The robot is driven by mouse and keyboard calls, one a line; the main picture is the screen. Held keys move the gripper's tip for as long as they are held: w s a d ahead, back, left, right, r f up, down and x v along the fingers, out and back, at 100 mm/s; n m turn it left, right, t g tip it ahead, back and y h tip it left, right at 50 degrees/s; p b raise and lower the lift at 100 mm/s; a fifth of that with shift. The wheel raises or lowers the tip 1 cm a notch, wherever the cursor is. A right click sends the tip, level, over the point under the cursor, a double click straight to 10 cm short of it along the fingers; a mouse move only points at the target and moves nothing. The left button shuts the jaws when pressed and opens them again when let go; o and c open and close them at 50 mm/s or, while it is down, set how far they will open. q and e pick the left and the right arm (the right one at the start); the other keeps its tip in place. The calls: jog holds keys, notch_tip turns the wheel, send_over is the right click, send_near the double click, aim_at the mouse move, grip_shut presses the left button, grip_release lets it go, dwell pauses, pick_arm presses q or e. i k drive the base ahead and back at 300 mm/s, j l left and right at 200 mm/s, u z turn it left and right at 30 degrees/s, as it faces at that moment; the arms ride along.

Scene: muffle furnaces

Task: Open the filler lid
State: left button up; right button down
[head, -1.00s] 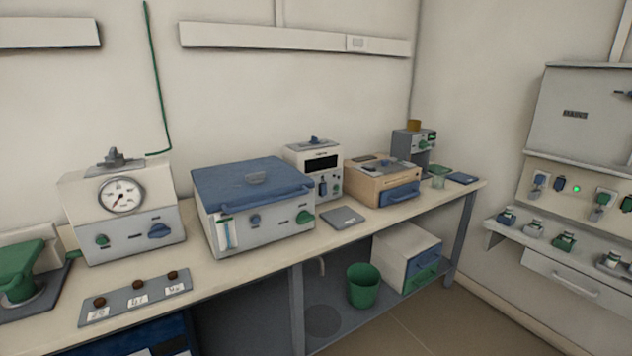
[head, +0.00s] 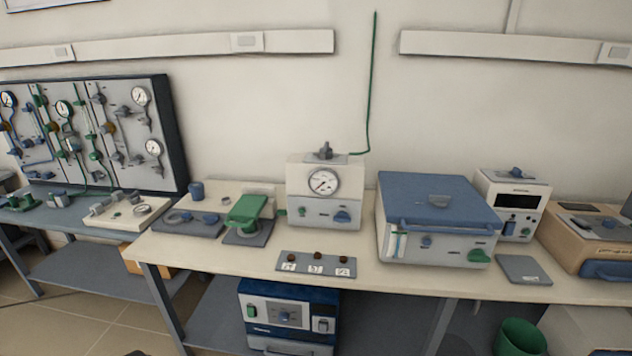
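No part is marked as a filler lid, and I cannot tell which one it is. A white and grey box with a blue lid (head: 435,195) stands on the bench. Neither of my grippers shows in the head view.
A grey plate with several dark knobs (head: 316,265) lies near the bench's front edge. A green device (head: 247,210) is left of the gauge unit. A grey pad (head: 523,269) lies right of the blue-lidded box. A blue unit (head: 288,315) and green bin (head: 520,338) are below.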

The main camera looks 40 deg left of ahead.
aim_at(248, 208)
jog(key=u, duration=1.85)
jog(key=i+j+z, duration=0.2)
jog(key=i+j, duration=0.35)
jog(key=k+j, duration=0.05)
jog(key=j, duration=0.05)
